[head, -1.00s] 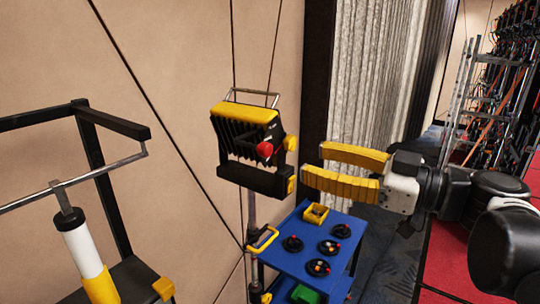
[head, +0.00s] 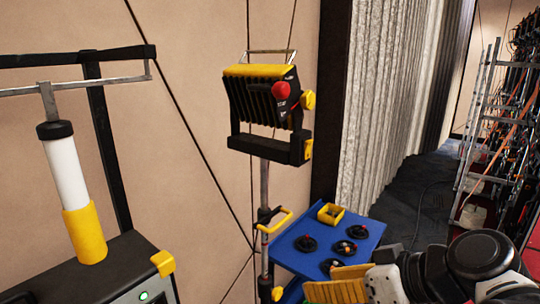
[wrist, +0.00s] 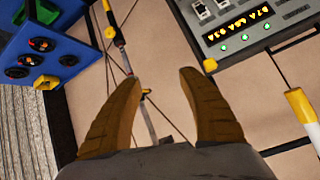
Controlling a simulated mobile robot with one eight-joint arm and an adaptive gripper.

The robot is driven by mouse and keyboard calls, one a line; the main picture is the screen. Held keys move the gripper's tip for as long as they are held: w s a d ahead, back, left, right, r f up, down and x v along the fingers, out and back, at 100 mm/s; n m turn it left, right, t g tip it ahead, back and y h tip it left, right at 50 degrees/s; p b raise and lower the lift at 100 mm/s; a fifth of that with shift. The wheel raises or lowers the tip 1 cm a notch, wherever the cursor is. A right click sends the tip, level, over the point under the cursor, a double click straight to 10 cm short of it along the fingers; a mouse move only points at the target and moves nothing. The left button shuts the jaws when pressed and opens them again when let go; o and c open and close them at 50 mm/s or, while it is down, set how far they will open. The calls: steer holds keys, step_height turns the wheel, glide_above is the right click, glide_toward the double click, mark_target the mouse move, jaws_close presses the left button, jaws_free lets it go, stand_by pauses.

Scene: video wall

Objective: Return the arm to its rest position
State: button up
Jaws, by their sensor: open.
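My gripper (wrist: 160,88) has two yellow padded fingers. In the wrist view they are spread well apart with nothing between them. My arm is folded at the bottom right of the head view. The gripper is below and to the right of the black and yellow lamp (head: 262,98) with its red knob, apart from it.
The blue cart holds several black round items and a yellow bin (head: 331,214). A control panel (wrist: 240,25) and a white and yellow cylinder (head: 70,185) stand at the left of the head view. A grey curtain (head: 395,100) and a metal rack (head: 483,120) are at right.

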steer(key=s+d+f+m+h+b, duration=0.2)
steer(key=f+b, duration=0.5)
steer(key=f, duration=0.6)
steer(key=s+d+f+m+h+b, duration=0.2)
steer(key=d+f+m+h+b, duration=0.2)
steer(key=f+b, duration=0.4)
step_height(320, 180, down, 6)
steer(key=d+h, duration=0.1)
steer(key=d, duration=0.1)
steer(key=shift+d+h, duration=0.4)
steer(key=shift+o, duration=0.6)
